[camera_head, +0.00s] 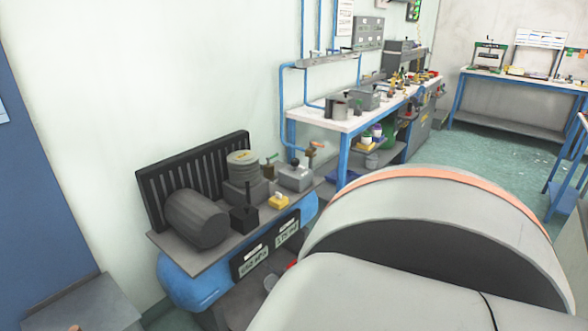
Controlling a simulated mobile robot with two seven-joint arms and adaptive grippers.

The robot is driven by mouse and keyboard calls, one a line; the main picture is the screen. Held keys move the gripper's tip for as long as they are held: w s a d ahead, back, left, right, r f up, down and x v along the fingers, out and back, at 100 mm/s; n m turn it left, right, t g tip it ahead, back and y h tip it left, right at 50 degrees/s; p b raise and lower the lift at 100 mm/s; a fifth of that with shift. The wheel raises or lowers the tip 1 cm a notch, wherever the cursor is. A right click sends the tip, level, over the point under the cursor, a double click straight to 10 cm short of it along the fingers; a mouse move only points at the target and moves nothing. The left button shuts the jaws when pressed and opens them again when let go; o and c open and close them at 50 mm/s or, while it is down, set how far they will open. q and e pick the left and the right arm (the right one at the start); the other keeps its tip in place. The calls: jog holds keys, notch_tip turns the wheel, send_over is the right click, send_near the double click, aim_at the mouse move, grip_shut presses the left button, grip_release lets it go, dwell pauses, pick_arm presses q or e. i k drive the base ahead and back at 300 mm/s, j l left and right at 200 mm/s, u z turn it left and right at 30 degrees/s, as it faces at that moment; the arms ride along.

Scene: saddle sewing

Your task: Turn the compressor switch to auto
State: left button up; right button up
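The compressor stands against the wall at left centre in the head view. It has a blue tank (190,287) under a flat grey top plate (222,258). On the plate are a dark cylindrical motor (197,218), a round ribbed pump head (243,166), a small black box with an upright stem (244,219), a small yellow block (278,201) and a grey box (296,177). I cannot tell which of these small parts is the switch, nor its setting. Neither of my grippers shows. My own large grey arm link fills the lower right and hides part of the compressor's right side.
Two dark panels with white labels (287,231) are on the tank's front. A black slatted guard (190,183) stands behind the motor. A long white workbench (345,124) with tools runs along the wall behind. Green floor (470,160) is open at right. A blue panel (35,190) stands at left.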

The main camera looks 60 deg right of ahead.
aim_at(295, 163)
jog(key=z, duration=2.1)
jog(key=i+z, duration=0.3)
jog(key=i, duration=0.75)
